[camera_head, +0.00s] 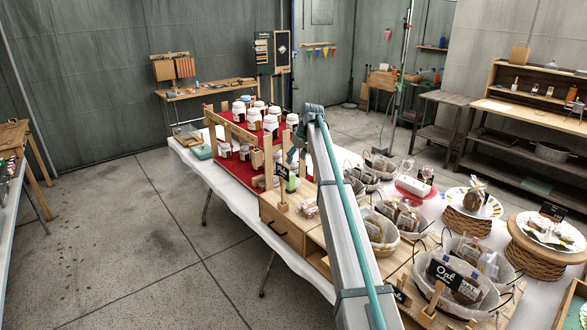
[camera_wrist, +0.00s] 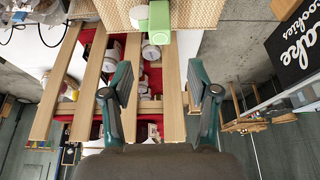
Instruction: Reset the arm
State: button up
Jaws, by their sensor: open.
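My gripper (camera_wrist: 159,78) is open in the wrist view, its two dark green fingers spread apart with nothing held between them. Beyond the fingers are the slats of a wooden rack (camera_wrist: 90,80), a red cloth and several jars, one white-lidded jar (camera_wrist: 151,51) lying in line with the gap. A green item (camera_wrist: 160,18) is at the top of that view. In the head view my arm reaches up from the bottom and bends down at its far end beside the wooden rack (camera_head: 236,128); the fingers there are small and partly hidden.
A long table with a white cloth (camera_head: 232,192) holds white-lidded jars (camera_head: 270,122) on red cloth, a wooden drawer box (camera_head: 283,229), baskets of bagged goods (camera_head: 462,290) and plates on wicker stands (camera_head: 466,222). A black sign (camera_wrist: 293,45) stands right in the wrist view. The floor at left is clear.

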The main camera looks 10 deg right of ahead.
jog(key=shift+v, duration=0.85)
jog(key=shift+a, duration=0.1)
